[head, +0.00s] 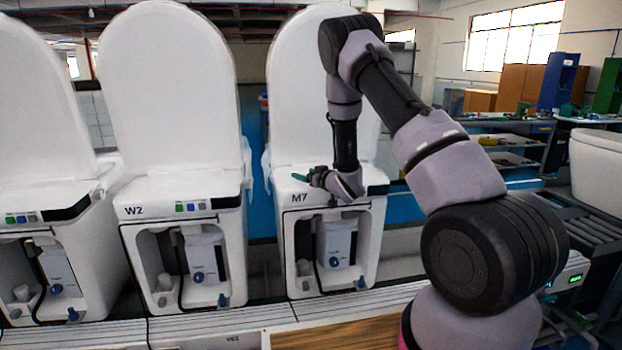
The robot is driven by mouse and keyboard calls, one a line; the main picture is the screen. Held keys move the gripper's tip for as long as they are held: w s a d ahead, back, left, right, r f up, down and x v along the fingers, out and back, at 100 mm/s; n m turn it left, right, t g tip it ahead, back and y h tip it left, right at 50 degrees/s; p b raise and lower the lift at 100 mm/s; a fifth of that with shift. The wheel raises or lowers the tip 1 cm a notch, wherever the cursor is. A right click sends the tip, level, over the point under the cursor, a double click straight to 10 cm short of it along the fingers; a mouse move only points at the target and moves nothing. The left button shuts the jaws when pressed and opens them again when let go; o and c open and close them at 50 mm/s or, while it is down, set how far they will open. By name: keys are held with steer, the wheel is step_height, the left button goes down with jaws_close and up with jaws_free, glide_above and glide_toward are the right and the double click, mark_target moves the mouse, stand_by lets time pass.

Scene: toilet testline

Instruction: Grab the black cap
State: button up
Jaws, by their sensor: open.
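My gripper (308,178) is small in the view, at the top front edge of the toilet marked M7 (328,208). It points to the left, with a green fingertip showing; the gap between its fingers is hard to make out. I see nothing held in it. I cannot make out a separate black cap with certainty. A dark glossy panel (377,190) sits at the right of M7's front edge, just right of my gripper. My wrist hides part of M7's top.
Toilet W2 (150,212) and another toilet (40,215) stand to the left, lids raised. M7's open front bay holds a white container (337,240) and a blue knob (333,262). A wooden board (345,333) lies at the bottom. Shelves (510,142) stand behind at right.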

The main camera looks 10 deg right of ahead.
jaws_close()
steer(key=shift+r, duration=0.1)
